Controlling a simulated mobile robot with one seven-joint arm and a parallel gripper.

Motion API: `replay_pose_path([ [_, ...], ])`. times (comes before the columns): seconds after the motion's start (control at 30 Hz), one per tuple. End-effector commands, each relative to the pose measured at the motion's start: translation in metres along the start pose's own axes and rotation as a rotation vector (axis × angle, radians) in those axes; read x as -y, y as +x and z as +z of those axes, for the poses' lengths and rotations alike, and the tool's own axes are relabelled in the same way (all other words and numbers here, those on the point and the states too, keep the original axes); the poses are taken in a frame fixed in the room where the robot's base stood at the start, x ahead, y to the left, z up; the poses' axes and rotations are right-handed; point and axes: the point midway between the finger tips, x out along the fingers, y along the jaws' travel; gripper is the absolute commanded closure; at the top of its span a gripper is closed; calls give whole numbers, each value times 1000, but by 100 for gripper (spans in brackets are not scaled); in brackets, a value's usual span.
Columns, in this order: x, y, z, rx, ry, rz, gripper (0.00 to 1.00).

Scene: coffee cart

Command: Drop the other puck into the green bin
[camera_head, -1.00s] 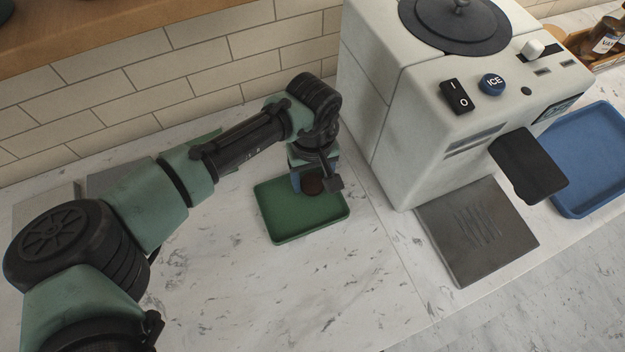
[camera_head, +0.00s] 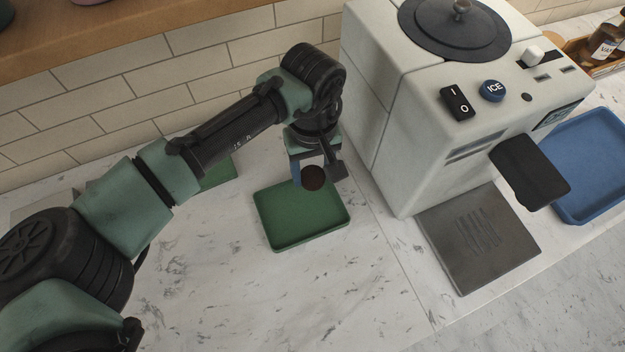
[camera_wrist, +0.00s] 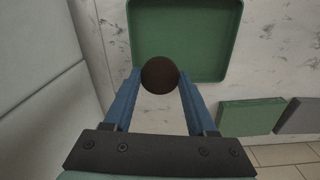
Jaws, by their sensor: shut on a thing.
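A dark brown round puck (camera_head: 313,178) is held between the fingers of my gripper (camera_head: 318,176). In the wrist view the puck (camera_wrist: 160,75) sits at the tips of the two blue fingers (camera_wrist: 160,80), which are shut on it. The green bin (camera_head: 303,240) is a shallow tray on the marble counter. The puck is above the bin's back part in the head view. In the wrist view the bin (camera_wrist: 225,40) lies beyond and below the puck. The visible bin floor looks empty; part of it is hidden behind the puck.
A white ice machine (camera_head: 390,120) stands right of the bin, with a grey plate (camera_head: 480,245) before it and a blue tray (camera_head: 590,165) further right. Another green object (camera_head: 218,175) lies behind my arm. The counter left and front of the bin is clear.

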Motion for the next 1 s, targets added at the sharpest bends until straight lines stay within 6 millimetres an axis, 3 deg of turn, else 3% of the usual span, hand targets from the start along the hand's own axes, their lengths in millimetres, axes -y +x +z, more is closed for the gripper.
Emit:
replay_pose_path([
  [0.23, 0, -38, 0, -1, 1, 1, 96],
  [0.77, 0, -54, 0, 1, 1, 0, 96],
  [1.0, -1, -101, 9, 2, 0, 0, 96],
])
